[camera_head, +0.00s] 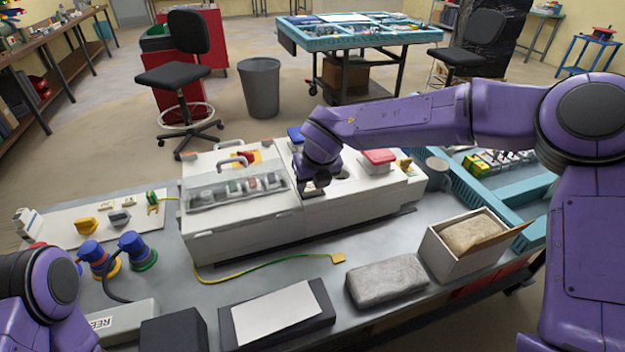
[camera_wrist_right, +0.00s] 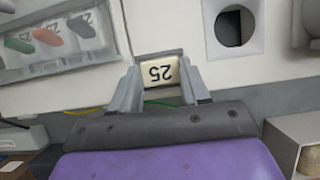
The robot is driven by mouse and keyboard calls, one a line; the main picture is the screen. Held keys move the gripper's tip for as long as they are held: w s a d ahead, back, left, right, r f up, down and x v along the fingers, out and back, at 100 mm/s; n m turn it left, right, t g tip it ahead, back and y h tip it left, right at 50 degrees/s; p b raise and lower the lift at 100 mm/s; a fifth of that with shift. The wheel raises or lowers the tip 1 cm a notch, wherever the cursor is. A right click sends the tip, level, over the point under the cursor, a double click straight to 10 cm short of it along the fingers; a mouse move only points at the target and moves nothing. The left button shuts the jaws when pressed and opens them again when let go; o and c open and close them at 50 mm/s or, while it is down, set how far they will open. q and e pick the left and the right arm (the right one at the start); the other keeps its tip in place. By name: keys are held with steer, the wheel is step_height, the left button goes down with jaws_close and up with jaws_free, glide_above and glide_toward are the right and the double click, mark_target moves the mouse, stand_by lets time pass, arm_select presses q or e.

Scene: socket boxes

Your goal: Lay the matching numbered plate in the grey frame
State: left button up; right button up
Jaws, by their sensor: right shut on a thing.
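My right gripper (camera_head: 313,189) is at the front edge of the white socket box (camera_head: 345,215), to the right of its covered row of sockets. In the right wrist view my right gripper (camera_wrist_right: 161,80) is shut on a small cream plate (camera_wrist_right: 158,70). The plate reads 25, upside down in that view. A thin grey edge, possibly the grey frame, borders the plate's far side; I cannot tell whether the plate lies inside it.
Left of my right gripper is a clear-covered compartment (camera_head: 238,190) with several numbered pieces. A red block (camera_head: 379,157) tops the box on the right. A grey stone-like block (camera_head: 387,280) and an open carton (camera_head: 462,250) stand in front.

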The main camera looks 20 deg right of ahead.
steer(key=shift+f, duration=0.1)
steer(key=shift+f, duration=0.15)
steer(key=o, duration=0.9)
steer(key=shift+s, duration=0.1)
steer(key=shift+o, duration=1.2)
steer(key=shift+a, duration=0.15)
steer(key=w+p+v, duration=0.1)
steer(key=p+v, duration=0.1)
steer(key=v, duration=0.6)
steer(key=w+r+p+v, duration=0.1)
steer(key=p+v, duration=0.1)
steer(key=v, duration=0.7)
steer(key=shift+w+r, duration=0.25)
